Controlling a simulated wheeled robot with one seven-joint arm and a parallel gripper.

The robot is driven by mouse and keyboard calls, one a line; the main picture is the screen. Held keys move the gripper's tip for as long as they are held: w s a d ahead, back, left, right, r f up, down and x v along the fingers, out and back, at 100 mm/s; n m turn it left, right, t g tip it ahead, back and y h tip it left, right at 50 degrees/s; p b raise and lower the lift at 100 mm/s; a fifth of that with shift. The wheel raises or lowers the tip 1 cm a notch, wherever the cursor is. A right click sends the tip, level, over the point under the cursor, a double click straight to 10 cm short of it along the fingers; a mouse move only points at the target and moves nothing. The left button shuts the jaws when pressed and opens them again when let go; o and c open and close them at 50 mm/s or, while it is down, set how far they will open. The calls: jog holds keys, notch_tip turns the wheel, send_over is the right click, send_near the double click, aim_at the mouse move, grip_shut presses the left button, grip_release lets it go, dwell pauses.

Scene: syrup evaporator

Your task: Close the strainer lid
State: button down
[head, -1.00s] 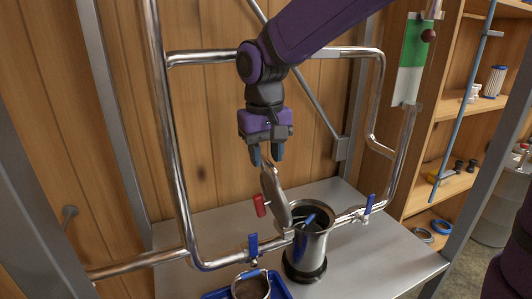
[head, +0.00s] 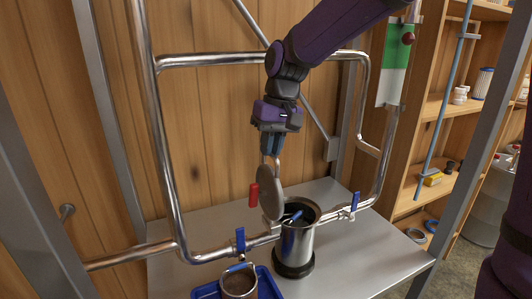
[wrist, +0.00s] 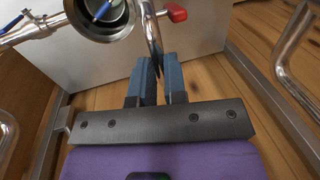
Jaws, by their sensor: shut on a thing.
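The strainer (head: 296,247) is a shiny upright metal cylinder with a dark base, set in the pipework; its top is open and something blue shows inside. Its round grey lid (head: 269,194) stands up, roughly upright, at the left of the rim. My gripper (head: 272,153) is above the lid, shut on its upper end. In the wrist view the fingers (wrist: 159,72) are close together around the lid's edge (wrist: 152,32), with the open strainer mouth (wrist: 104,16) beyond to the left. The exact grip point is partly hidden by the fingers.
A red valve handle (head: 253,195) is just left of the lid. Blue handles sit on the pipe at left (head: 240,240) and right (head: 355,201). A metal cup (head: 239,283) stands in a blue tray (head: 206,291) at the front. Shiny pipes frame the space behind.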

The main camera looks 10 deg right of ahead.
jog(key=w+d+f+y, duration=0.1)
jog(key=d+f+y, duration=0.3)
jog(key=d, duration=0.4)
jog(key=w+d+f+g+y, duration=0.1)
jog(key=d+f+y, duration=0.3)
jog(key=d, duration=0.4)
jog(key=shift+w+d+f+g, duration=0.3)
jog(key=shift+w+f, duration=0.3)
jog(key=shift+f, duration=0.3)
jog(key=c, duration=1.2)
grip_release()
jog(key=shift+o, duration=0.2)
